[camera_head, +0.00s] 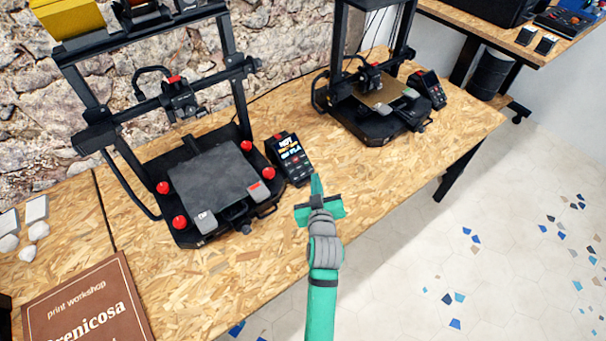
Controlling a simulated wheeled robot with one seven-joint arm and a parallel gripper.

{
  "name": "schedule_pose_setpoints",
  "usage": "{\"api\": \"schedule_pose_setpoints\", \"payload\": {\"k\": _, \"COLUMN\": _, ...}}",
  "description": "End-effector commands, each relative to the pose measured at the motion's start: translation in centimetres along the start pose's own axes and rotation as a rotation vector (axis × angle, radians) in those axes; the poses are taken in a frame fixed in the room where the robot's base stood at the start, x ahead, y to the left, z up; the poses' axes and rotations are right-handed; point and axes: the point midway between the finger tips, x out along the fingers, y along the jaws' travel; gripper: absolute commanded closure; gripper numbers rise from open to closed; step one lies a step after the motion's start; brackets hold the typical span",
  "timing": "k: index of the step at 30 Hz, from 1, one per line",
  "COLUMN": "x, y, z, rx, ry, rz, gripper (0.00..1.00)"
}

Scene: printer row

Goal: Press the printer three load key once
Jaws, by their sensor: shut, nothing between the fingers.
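A black 3D printer (215,180) with red knobs at its bed corners stands on the wooden table. Its small control panel (289,158) sits just to its right, with a lit screen and keys below the screen. A second black printer (372,105) stands farther back to the right, with its own control panel (427,89). I cannot read which printer is number three, and the key labels are too small to read. My gripper (317,183) is shut and empty, its fingertips close to the lower right of the nearer panel. I cannot tell whether it touches the panel.
The wooden table (410,155) is bare to the right of my gripper. A brown "print workshop" board (85,305) lies at the front left, near several small white pieces (36,209). Another table (490,25) stands at the back right. The tiled floor (480,230) is open.

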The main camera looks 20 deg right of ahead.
Motion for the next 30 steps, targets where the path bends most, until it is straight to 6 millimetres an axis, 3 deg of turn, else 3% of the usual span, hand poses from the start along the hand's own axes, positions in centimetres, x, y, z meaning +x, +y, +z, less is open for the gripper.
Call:
{"api": "schedule_pose_setpoints", "payload": {"k": 4, "x": 1.2, "y": 1.1, "z": -1.2, "rx": -0.007, "ry": -0.001, "rz": 0.004, "gripper": 1.0}}
{"api": "schedule_pose_setpoints", "payload": {"k": 16, "x": 1.3, "y": 1.2, "z": -1.3, "rx": -0.009, "ry": -0.002, "rz": 0.003, "gripper": 1.0}}
{"api": "schedule_pose_setpoints", "payload": {"k": 30, "x": 4.4, "y": -1.1, "z": 0.9, "rx": -0.009, "ry": -0.003, "rz": 0.001, "gripper": 1.0}}
